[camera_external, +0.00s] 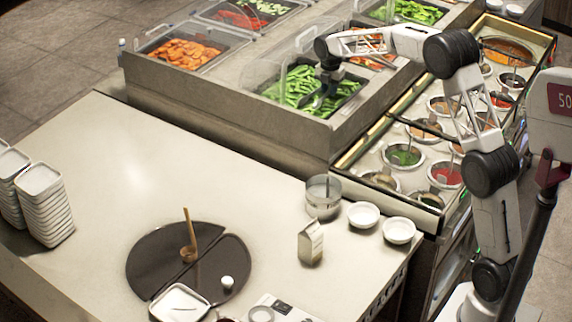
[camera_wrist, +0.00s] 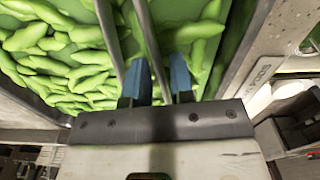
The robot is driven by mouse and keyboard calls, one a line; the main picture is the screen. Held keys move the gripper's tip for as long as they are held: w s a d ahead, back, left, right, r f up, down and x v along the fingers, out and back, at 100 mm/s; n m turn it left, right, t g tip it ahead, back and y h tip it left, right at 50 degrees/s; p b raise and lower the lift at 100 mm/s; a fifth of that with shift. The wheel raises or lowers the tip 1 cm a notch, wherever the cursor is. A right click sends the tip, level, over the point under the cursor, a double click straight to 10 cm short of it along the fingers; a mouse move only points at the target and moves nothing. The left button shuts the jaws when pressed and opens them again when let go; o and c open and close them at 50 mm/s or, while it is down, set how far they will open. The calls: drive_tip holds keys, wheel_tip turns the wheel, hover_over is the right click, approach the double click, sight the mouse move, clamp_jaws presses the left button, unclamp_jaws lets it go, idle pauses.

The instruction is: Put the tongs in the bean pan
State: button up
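The bean pan (camera_external: 350,103) is full of green beans (camera_external: 292,90) and is set in the counter at the upper middle of the external view. My gripper (camera_external: 326,88) is low over its right half; its blue fingertips also show in the wrist view (camera_wrist: 160,75), with a gap between them. Two long grey bars, which look like the tongs (camera_wrist: 147,35), run over the beans (camera_wrist: 65,55). One bar passes between the fingertips, the other beside the left finger. Whether the fingers pinch the bar, and whether the tongs rest on the beans, I cannot tell.
A carrot pan (camera_external: 186,52) is to the left and several sauce wells (camera_external: 404,156) are to the right. Clear lids stand near the pans. The front counter holds stacked white dishes (camera_external: 44,204), a dark round board (camera_external: 150,262) and white bowls (camera_external: 363,214).

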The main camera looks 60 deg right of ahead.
wheel_tip(320, 180, up, 13)
drive_tip(key=shift+f, duration=0.15)
idle(0.4)
idle(0.6)
drive_tip(key=s+a+r+m, duration=0.2)
drive_tip(key=s+a+m, duration=0.1)
drive_tip(key=s+a, duration=0.55)
drive_tip(key=s+a+r+m+t, duration=0.15)
drive_tip(key=s+a+m, duration=0.25)
drive_tip(key=s+a, duration=0.5)
drive_tip(key=s+a+r+m, duration=0.3)
drive_tip(key=s+a, duration=0.5)
drive_tip(key=s, duration=0.2)
drive_tip(key=s+a+f+m, duration=0.3)
drive_tip(key=s, duration=0.6)
drive_tip(key=s+a+f+m, duration=0.3)
drive_tip(key=s+a+f, duration=0.1)
drive_tip(key=s, duration=0.6)
drive_tip(key=s+a+f+m+t, duration=0.1)
drive_tip(key=s+a+f+m, duration=0.2)
drive_tip(key=s, duration=0.7)
drive_tip(key=shift+s+a+f+m, duration=0.15)
drive_tip(key=shift+a+f+m, duration=0.15)
drive_tip(key=shift+a+f, duration=0.4)
